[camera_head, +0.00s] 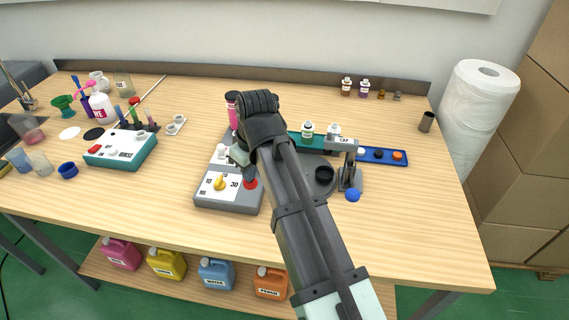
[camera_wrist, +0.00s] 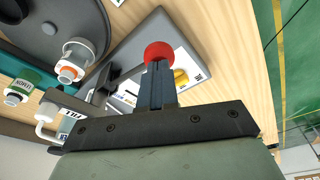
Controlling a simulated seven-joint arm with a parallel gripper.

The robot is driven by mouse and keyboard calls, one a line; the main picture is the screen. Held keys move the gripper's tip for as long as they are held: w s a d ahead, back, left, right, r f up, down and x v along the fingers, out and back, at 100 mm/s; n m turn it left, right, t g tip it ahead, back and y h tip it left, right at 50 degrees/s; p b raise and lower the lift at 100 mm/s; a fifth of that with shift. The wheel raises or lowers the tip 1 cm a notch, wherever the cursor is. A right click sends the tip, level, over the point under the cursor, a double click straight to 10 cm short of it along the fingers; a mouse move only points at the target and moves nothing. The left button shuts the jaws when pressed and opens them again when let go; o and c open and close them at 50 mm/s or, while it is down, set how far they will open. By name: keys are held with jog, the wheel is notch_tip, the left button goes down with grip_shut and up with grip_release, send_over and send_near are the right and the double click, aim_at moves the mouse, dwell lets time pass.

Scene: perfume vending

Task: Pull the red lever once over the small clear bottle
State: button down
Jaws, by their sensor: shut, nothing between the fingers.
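The lever's round red knob (camera_head: 251,184) is at the right side of the grey dispenser (camera_head: 228,203) with a yellow dial. My gripper (camera_head: 245,172) is low over the dispenser, just behind the knob. In the wrist view my gripper (camera_wrist: 158,66) is shut and empty, with its fingertips close against the red knob (camera_wrist: 159,51). I cannot tell whether they touch. A small bottle with an orange ring (camera_wrist: 72,66) stands beside the dispenser in the wrist view. I cannot tell whether this is the clear bottle. My arm hides that area in the head view.
A FILL sign and white nozzle (camera_wrist: 45,127) are close to my gripper. A teal rack (camera_head: 293,139) with bottles and a grey TAP stand (camera_head: 350,175) lie right of my arm. A teal control box (camera_head: 122,150) is at left. The front table strip is clear.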

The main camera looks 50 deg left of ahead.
aim_at(251, 184)
jog(key=shift+f, duration=2.3)
jog(key=shift+r, duration=0.1)
jog(key=shift+r, duration=4.5)
jog(key=shift+w, duration=0.15)
